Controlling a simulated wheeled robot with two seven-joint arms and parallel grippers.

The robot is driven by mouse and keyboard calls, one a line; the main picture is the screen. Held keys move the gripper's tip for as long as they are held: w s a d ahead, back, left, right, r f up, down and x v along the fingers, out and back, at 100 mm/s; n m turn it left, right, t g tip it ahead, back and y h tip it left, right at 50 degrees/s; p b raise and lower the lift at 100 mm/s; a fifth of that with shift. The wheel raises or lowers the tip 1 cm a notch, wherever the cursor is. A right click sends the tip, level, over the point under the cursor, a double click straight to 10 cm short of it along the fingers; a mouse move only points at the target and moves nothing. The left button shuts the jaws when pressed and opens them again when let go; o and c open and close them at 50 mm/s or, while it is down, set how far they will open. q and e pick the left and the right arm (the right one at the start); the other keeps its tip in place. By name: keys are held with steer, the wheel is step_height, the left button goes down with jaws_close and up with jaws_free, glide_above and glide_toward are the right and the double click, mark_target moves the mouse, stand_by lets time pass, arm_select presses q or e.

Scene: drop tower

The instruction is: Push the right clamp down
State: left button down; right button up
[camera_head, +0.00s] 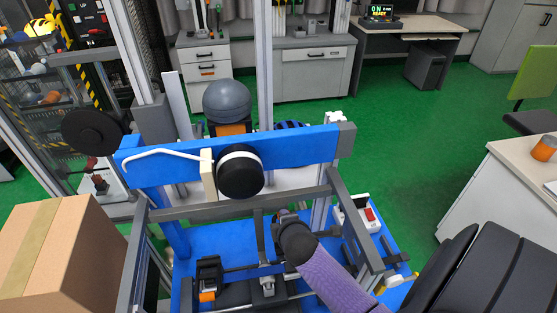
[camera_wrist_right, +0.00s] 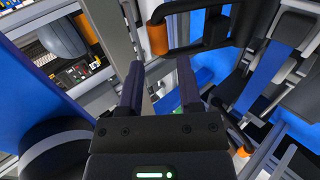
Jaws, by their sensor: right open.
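In the head view my right arm reaches in from the lower right over the blue base (camera_head: 215,240) of the drop tower. Its dark wrist end (camera_head: 290,232) is above the base's middle right, and its fingertips cannot be made out there. In the right wrist view my right gripper (camera_wrist_right: 160,65) is open, with nothing between its two dark fingers. A black clamp lever with an orange grip (camera_wrist_right: 157,38) shows just beyond the fingertips; contact cannot be judged. In the head view a black clamp with an orange part (camera_head: 208,293) stands at the base's left. The right clamp is largely hidden by my arm.
A blue crossbeam (camera_head: 300,148) with a black round knob (camera_head: 240,172) crosses above the base. A grey frame bar (camera_head: 205,212) runs below it. A cardboard box (camera_head: 85,260) stands at left. A small white box with a red switch (camera_head: 368,214) is at the base's right.

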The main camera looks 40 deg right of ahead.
steer(key=shift+b+x, duration=0.45)
steer(key=shift+x, duration=1.35)
jaws_close()
